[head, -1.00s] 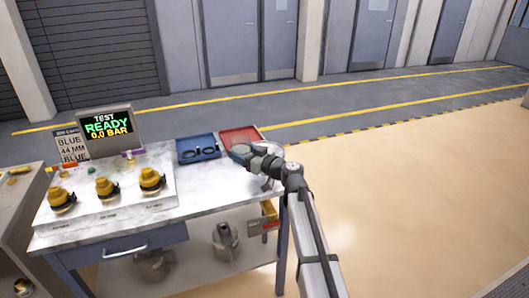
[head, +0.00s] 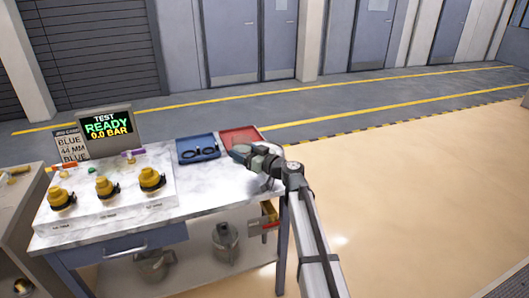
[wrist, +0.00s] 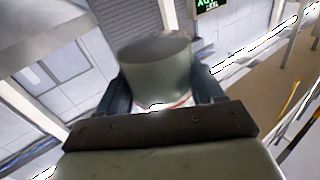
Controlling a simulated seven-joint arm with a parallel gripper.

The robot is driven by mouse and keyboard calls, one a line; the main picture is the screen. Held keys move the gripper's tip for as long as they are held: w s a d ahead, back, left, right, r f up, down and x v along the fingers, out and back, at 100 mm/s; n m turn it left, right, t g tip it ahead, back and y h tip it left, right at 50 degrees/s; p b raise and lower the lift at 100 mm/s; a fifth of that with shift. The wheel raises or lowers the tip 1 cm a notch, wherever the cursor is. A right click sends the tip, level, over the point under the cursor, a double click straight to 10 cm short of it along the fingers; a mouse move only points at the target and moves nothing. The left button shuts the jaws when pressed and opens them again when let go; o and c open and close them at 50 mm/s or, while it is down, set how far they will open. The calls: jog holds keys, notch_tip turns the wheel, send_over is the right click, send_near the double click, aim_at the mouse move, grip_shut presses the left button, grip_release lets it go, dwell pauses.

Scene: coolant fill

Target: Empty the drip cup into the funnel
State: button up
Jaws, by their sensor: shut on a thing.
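In the wrist view my gripper (wrist: 168,92) is shut on a grey-green round cup-like thing (wrist: 155,66), held between its two dark fingers. It looks like the drip cup, but its inside and any contents cannot be made out. In the head view my gripper (head: 241,154) is over the right end of the bench, in front of the red tray; the held cup cannot be made out there. I cannot pick out a funnel for certain in either view.
The marble-topped bench (head: 205,202) carries a panel with yellow-capped fittings (head: 104,187), a test display (head: 106,128), a blue tray (head: 198,148) with black rings and a red tray (head: 240,136). Metal vessels (head: 225,243) stand on the lower shelf. Floor to the right is clear.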

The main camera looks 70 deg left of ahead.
jog(key=shift+w+a+r+m, duration=0.2)
jog(key=shift+w+r+m, duration=0.15)
jog(key=shift+m, duration=0.4)
jog(key=shift+w+a+r+m, duration=0.2)
jog(key=shift+w+m, duration=0.15)
jog(key=shift+m, duration=0.4)
dwell(0.4)
jog(key=shift+w+a+f+m, duration=0.35)
jog(key=shift+w+m, duration=0.15)
jog(key=shift+m, duration=0.4)
jog(key=shift+w+a+r+m, duration=0.25)
jog(key=shift+w+r+m, duration=0.25)
jog(key=shift+m, duration=0.3)
dwell(0.6)
jog(key=shift+w+f+m, duration=0.1)
jog(key=shift+f+m, duration=0.3)
jog(key=shift+m, duration=0.45)
jog(key=shift+w+f+m, duration=0.1)
jog(key=shift+f+m, duration=0.25)
jog(key=shift+m, duration=0.5)
dwell(0.6)
jog(key=shift+a+r+m, duration=0.1)
jog(key=shift+r+m, duration=0.3)
jog(key=shift+m, duration=0.6)
dwell(0.5)
